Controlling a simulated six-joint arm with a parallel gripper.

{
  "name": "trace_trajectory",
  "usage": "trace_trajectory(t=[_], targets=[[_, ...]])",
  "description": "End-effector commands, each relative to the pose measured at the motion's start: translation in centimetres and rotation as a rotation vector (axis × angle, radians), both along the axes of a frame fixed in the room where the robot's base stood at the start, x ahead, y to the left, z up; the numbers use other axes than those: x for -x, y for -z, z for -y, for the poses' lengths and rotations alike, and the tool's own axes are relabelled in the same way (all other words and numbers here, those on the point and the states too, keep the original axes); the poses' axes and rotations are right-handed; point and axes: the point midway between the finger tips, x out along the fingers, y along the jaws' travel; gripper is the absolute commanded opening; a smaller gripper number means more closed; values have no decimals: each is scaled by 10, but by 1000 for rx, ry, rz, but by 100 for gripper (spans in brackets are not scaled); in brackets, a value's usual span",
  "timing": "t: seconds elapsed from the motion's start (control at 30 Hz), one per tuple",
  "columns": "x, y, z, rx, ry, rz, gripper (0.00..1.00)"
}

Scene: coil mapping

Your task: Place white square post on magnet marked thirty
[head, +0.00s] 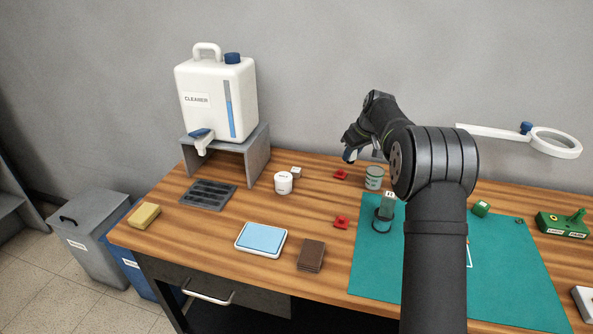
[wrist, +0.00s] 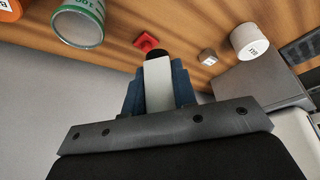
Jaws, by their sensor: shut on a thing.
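My gripper (head: 350,155) is raised over the back of the wooden table in the head view. In the wrist view its blue-grey fingers (wrist: 157,80) are shut on a white square post (wrist: 158,90), with a dark round part at the post's far end. I cannot read that label, and no mark of thirty is legible. Small red pieces lie near the mat, one behind (head: 341,174) and one in front (head: 341,221).
A green-banded can (head: 374,177) stands by my arm. A white jar (head: 283,183) and small white block (head: 296,172) are left of it. A cleaner jug (head: 215,95) stands on a grey stand. My arm hides part of the green mat (head: 510,270).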

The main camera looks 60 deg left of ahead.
Motion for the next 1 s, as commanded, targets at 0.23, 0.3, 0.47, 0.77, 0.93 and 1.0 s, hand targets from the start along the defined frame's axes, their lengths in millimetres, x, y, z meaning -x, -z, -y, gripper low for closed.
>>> trace_trajectory(t=[0.23,0.3,0.47,0.77,0.93,1.0], targets=[[22,-9,-46,0,244,1,1],[26,-12,-55,-2,302,1,1],[34,-16,-69,-1,391,0,1],[59,3,-100,3,427,-2,1],[81,26,-129,2,428,-2,1],[89,33,-139,2,427,-2,1]])
